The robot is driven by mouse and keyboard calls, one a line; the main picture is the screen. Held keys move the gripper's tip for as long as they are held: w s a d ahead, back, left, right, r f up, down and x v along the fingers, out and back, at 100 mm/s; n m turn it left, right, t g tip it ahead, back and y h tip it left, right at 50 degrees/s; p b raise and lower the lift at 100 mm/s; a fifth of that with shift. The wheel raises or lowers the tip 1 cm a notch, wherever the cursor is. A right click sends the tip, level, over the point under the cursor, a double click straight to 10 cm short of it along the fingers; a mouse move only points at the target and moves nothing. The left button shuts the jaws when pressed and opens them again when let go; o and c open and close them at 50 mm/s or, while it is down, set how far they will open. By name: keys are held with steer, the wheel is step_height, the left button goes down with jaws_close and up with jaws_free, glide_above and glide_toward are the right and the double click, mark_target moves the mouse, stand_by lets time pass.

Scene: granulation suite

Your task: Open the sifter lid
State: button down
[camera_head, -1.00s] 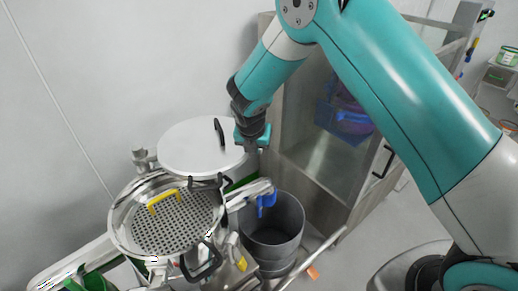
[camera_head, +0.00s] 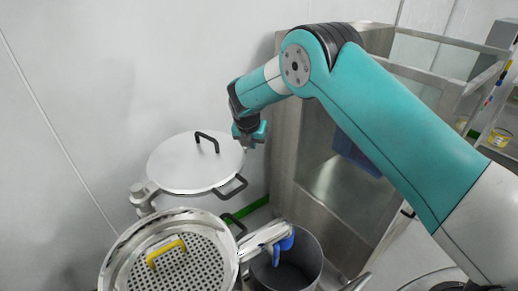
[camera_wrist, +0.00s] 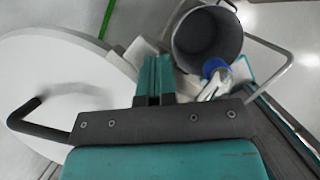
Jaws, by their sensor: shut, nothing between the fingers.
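The sifter lid (camera_head: 190,168) is a round white disc with a black handle on top and another at its front right rim. It sits behind the open sifter bowl (camera_head: 112,268), clear of most of it. The bowl shows a perforated screen (camera_head: 205,262) with a yellow handle (camera_head: 166,252). My gripper (camera_head: 252,146) is at the lid's right rim, shut and empty; whether it touches the rim is unclear. In the wrist view my shut fingers (camera_wrist: 153,75) point beside the lid (camera_wrist: 60,75), whose black handle (camera_wrist: 38,122) shows at left.
A grey bin (camera_head: 310,255) stands right of the sifter, with a blue-handled clamp (camera_head: 284,244) at its rim. A tall glass-sided cabinet (camera_head: 300,180) stands close behind my arm. A plain wall (camera_head: 100,80) is at the back left.

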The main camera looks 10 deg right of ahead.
steer(key=shift+w+a+f, duration=0.1)
steer(key=shift+w+a, duration=0.4)
steer(key=shift+w, duration=0.2)
